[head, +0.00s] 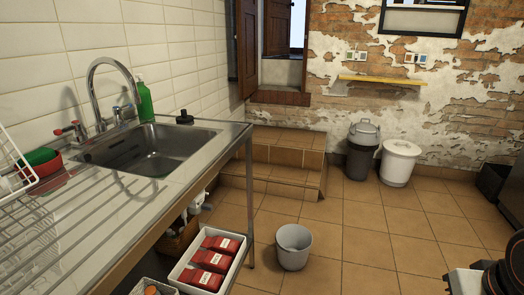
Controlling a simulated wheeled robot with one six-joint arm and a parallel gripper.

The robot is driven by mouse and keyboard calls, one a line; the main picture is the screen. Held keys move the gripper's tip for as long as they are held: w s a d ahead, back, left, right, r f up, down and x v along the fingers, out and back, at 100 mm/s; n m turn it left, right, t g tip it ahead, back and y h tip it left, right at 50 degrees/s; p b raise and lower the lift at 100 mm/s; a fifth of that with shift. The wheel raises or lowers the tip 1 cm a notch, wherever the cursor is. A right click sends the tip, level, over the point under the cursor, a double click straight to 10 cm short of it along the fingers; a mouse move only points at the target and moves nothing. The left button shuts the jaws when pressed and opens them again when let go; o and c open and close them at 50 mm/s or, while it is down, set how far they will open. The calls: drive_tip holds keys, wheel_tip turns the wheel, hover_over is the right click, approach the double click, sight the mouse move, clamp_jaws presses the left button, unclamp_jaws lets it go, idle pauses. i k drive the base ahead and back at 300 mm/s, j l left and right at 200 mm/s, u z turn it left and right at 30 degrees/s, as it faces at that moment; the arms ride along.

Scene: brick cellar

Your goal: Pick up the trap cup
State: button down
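I cannot make out for certain which thing is the trap cup. A small black cup-like piece (184,117) with a knob on top sits on the far right corner of the sink's rim. My gripper's fingers are not in view. Dark rounded parts at the lower right edge look like my own arm, and nothing is seen held there.
A steel sink (150,152) with a tap and ribbed drainer fills the left. Below stands a white crate (182,268) of red packets. A grey bucket (293,247) stands on the tiled floor. Two bins (362,150) (398,163) stand by the wall. The middle floor is clear.

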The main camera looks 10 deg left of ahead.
sight(208, 207)
drive_tip(key=z, duration=0.8)
drive_tip(key=i, duration=1.6)
drive_tip(key=i+l, duration=0.1)
drive_tip(key=i, duration=1.7)
drive_tip(key=i+l+u, duration=0.15)
drive_tip(key=i+u, duration=0.2)
drive_tip(key=i, duration=0.15)
drive_tip(key=i+l+u, duration=0.35)
drive_tip(key=i, duration=0.15)
drive_tip(key=u, duration=3.45)
drive_tip(key=i+j+z, duration=0.1)
drive_tip(key=j, duration=0.2)
drive_tip(key=i+j+z, duration=0.1)
drive_tip(key=j, duration=0.15)
drive_tip(key=i+j+z, duration=0.1)
drive_tip(key=j, duration=0.2)
